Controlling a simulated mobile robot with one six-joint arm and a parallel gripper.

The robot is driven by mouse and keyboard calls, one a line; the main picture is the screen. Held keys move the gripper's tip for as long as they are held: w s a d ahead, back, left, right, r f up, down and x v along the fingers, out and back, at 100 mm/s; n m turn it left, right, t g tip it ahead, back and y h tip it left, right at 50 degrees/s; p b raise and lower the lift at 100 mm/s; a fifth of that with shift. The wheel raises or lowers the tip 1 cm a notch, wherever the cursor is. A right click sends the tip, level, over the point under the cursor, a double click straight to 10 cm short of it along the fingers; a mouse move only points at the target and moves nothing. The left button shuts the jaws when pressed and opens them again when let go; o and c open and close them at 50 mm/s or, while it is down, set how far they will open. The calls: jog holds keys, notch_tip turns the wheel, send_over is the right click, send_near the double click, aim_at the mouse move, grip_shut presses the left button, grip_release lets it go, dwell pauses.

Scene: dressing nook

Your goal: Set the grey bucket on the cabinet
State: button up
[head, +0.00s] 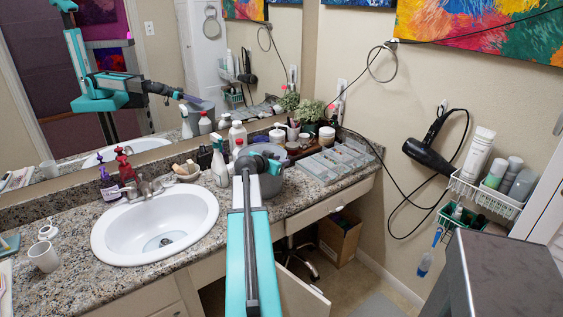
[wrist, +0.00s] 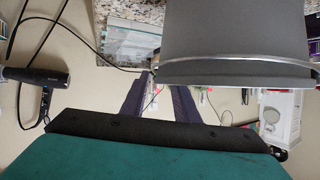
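The grey bucket (head: 270,182) is at the front edge of the counter, right of the sink, partly hidden behind my arm in the head view. It fills the upper right of the wrist view (wrist: 235,35), with a bright band along its rim. My gripper (wrist: 162,80) reaches the left edge of that rim. Its two dark fingers are apart with a visible gap; the right fingertip is hidden behind the bucket. Whether either finger touches it I cannot tell. The cabinet (head: 505,275) is a grey box with a bare dark top at the lower right of the head view.
The granite counter (head: 70,255) holds the sink (head: 155,225), spray bottles (head: 220,160) and a clear organizer (head: 335,162). A hair dryer (head: 428,150) and its cord hang on the right wall. A wire basket (head: 487,190) is mounted above the cabinet.

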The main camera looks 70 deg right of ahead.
jog(key=b+v, duration=0.2)
jog(key=v, duration=0.9)
jog(key=shift+o, duration=0.4)
jog(key=shift+a, duration=0.1)
